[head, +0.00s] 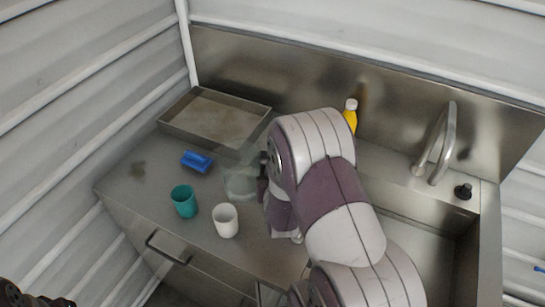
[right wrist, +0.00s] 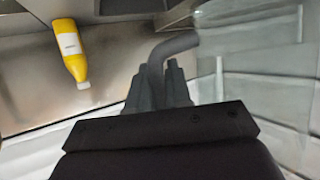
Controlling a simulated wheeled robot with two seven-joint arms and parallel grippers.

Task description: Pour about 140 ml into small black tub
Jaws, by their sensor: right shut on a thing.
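My right gripper (right wrist: 160,92) is shut on the grey curved handle (right wrist: 172,46) of a clear jug (right wrist: 248,75). In the head view the jug (head: 240,180) looks see-through, just left of my right arm, which hides part of it. I cannot tell from these views how much it holds or whether it is tilted. I see no clear small black tub; a small black item (head: 463,191) sits at the sink's right rim, and I cannot tell what it is. Dark parts of my left arm (head: 30,297) show in the bottom left corner; its jaws are unclear.
A teal cup (head: 184,201) and a white cup (head: 225,220) stand on the steel counter (head: 125,188). A blue brush (head: 196,161) lies behind them, before a shallow metal tray (head: 178,137). A yellow bottle (head: 351,114) and a tap (head: 437,147) stand at the back.

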